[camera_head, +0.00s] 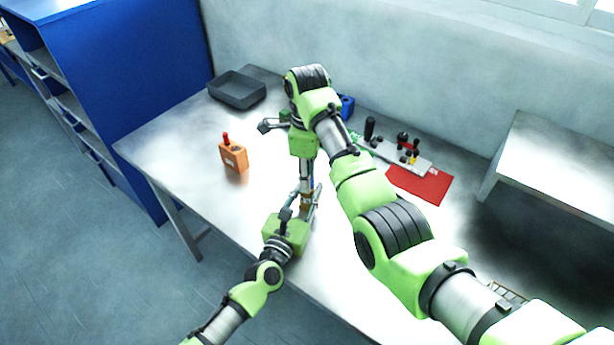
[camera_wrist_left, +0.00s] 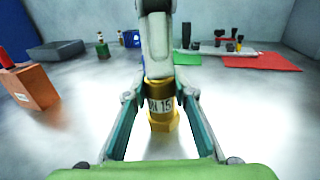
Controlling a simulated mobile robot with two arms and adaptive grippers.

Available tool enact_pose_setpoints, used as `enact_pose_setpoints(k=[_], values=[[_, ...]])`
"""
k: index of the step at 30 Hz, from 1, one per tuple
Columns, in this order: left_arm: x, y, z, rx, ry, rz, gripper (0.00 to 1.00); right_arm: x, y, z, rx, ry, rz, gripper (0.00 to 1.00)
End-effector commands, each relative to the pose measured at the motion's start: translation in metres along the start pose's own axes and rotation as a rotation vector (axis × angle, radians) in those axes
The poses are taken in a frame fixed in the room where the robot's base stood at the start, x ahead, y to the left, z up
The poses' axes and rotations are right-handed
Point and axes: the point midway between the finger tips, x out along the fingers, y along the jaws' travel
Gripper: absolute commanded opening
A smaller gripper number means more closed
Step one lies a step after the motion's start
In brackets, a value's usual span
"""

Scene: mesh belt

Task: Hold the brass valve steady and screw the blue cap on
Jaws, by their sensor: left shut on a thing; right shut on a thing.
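The brass valve (camera_wrist_left: 162,105), labelled "GA 15", stands upright on the bench in the left wrist view. Its lower part also shows in the head view (camera_head: 306,203). My left gripper (camera_head: 305,203) is shut around the valve's body from the front, with a finger on each side. My right gripper (camera_head: 306,181) comes down from above, directly over the valve's top. It also shows in the left wrist view (camera_wrist_left: 158,68). It is shut at the valve's top, where the blue cap would be; its fingers hide the cap, and I cannot see the threads.
An orange block (camera_head: 234,159) with a red-topped piece stands left of the grippers. A grey tray (camera_head: 237,90) lies at the back left. A blue bin (camera_head: 347,104), a rack with dark knobs (camera_head: 400,153) and a red mat (camera_head: 420,186) lie behind my right arm.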

Motion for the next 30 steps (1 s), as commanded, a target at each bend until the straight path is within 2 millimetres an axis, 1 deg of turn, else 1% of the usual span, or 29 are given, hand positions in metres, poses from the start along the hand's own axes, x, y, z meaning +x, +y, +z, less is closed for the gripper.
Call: enact_pose_setpoints(k=[7, 9, 10, 19, 22, 26, 30], values=[[-0.001, 0.000, -0.002, 0.000, 0.004, -0.001, 0.00, -0.001, -0.001, 0.000, 0.003, -0.001, -0.004, 0.12], [-0.001, 0.000, -0.002, 0.000, 0.004, -0.001, 0.00, -0.001, -0.001, 0.000, 0.002, -0.001, -0.004, 0.34], [-0.001, 0.000, -0.002, 0.000, 0.004, -0.001, 0.00, -0.001, -0.001, 0.000, 0.002, -0.001, -0.004, 0.38], [-0.001, 0.000, -0.002, 0.000, 0.004, -0.001, 0.00, -0.001, -0.001, 0.000, 0.001, 0.000, -0.002, 0.38], [-0.001, -0.001, -0.002, 0.000, 0.004, -0.001, 0.00, -0.004, -0.001, 0.000, 0.000, -0.001, -0.003, 0.38], [-0.001, -0.001, -0.002, 0.000, 0.004, -0.001, 0.00, -0.018, -0.001, 0.001, -0.001, -0.002, -0.004, 0.38], [-0.001, -0.001, -0.002, 0.000, 0.004, -0.001, 0.00, -0.038, -0.001, 0.000, 0.000, -0.001, -0.005, 0.38]])
